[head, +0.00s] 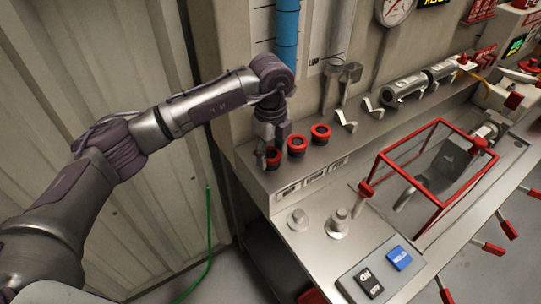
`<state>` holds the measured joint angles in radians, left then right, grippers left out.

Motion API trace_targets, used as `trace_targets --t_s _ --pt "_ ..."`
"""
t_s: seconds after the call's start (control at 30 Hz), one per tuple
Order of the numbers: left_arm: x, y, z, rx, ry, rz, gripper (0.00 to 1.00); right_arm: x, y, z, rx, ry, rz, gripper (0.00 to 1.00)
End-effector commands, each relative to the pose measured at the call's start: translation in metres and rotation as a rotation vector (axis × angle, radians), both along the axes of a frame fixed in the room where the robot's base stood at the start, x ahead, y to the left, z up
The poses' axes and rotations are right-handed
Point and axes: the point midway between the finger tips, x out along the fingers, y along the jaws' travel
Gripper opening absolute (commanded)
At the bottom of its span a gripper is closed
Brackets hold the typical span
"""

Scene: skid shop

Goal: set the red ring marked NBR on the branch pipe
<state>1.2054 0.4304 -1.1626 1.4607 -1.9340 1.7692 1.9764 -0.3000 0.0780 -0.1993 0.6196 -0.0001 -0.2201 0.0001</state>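Three red rings sit in a row on the raised ledge at the back of the bench: a left one (273,157), a middle one (297,143) and a right one (321,131). Small label plates (313,177) are on the ledge front below them; their lettering is too small to read surely. My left gripper (268,150) points down at the left ring and partly covers it. Whether its fingers are closed on the ring cannot be seen. Two upright metal stubs, a short one (298,218) and a taller one (340,218), stand on the bench; neither is clearly the branch pipe. My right gripper is out of view.
A red-edged frame (436,122) encloses metal pipework at the right of the bench. Bent metal brackets (346,116) and cylinders (404,90) stand at the back. A switch panel (369,279) with a blue button is in front. A blue pipe (287,30) rises behind my gripper.

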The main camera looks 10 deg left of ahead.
Motion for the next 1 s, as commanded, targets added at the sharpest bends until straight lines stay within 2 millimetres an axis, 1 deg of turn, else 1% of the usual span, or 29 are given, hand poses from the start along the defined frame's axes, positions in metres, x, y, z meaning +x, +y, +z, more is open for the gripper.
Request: trace_targets --t_s 0.03,0.1,0.23,0.33,1.0 --pt "0.000 0.000 0.000 0.000 0.000 0.000 0.38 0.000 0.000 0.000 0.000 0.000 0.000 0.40" --pt "0.000 0.000 0.000 0.000 0.000 0.000 0.29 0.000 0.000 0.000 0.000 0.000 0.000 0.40" --pt "0.000 0.000 0.002 0.000 -0.001 0.000 0.29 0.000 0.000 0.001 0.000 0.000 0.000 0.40" --pt "0.000 0.000 0.006 0.000 -0.001 0.000 0.29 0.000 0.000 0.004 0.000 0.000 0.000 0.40" --pt "0.000 0.000 0.054 0.000 -0.001 0.000 0.29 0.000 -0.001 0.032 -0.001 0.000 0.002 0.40"
